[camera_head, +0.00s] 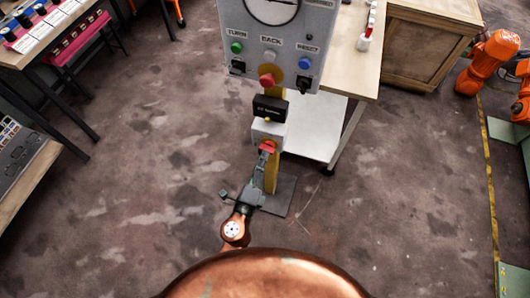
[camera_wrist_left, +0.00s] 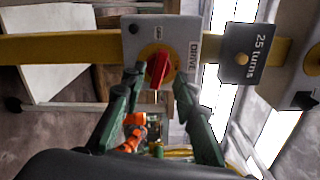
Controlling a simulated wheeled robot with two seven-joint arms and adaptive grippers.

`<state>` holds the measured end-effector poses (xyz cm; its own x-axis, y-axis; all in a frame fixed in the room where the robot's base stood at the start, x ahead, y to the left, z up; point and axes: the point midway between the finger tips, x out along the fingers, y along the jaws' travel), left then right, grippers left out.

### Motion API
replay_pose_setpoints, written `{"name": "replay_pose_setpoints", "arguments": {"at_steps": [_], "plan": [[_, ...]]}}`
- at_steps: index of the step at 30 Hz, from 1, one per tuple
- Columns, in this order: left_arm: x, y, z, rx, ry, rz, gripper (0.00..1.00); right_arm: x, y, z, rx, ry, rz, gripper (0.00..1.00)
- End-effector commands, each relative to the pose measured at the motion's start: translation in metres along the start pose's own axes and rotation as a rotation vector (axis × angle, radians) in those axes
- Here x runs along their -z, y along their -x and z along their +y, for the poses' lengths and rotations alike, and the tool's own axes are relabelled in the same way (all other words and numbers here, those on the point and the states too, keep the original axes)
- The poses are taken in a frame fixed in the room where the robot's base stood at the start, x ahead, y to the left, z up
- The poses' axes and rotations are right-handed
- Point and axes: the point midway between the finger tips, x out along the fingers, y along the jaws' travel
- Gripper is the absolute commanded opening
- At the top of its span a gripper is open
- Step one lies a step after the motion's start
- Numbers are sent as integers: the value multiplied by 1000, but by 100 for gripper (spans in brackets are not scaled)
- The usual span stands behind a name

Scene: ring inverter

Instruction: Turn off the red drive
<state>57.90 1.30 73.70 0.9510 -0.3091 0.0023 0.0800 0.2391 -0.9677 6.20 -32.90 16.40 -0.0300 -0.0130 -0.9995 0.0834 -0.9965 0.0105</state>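The red drive knob (camera_wrist_left: 158,68) sits on a yellow disc on a grey box (camera_wrist_left: 130,50) labelled DRIVE. In the head view the knob (camera_head: 267,147) shows low on the yellow post. My left gripper (camera_head: 264,157) is right in front of it. In the left wrist view the green fingers of my left gripper (camera_wrist_left: 158,84) are apart, one on each side of the knob, with visible gaps between. The red handle looks slightly tilted from upright in that view. I cannot tell how deep the fingertips reach around it. My right gripper is not in view.
A black "25 turns" sign (camera_wrist_left: 248,52) is beside the drive box. Above it in the head view is a grey panel (camera_head: 270,22) with several buttons and a dial. The post stands on a base plate (camera_head: 282,195).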

Motion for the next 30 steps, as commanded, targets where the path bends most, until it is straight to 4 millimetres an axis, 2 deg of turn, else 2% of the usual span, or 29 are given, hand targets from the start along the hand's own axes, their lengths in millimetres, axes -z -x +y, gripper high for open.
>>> {"name": "replay_pose_setpoints", "arguments": {"at_steps": [3,6,17,30], "plan": [[0,-17,0,1,0,0,28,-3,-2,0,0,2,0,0],[0,-26,0,-1,0,0,28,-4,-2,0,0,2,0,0],[0,-32,2,-2,2,0,28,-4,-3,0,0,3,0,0],[0,-32,2,-3,2,0,0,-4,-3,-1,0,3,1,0]]}}
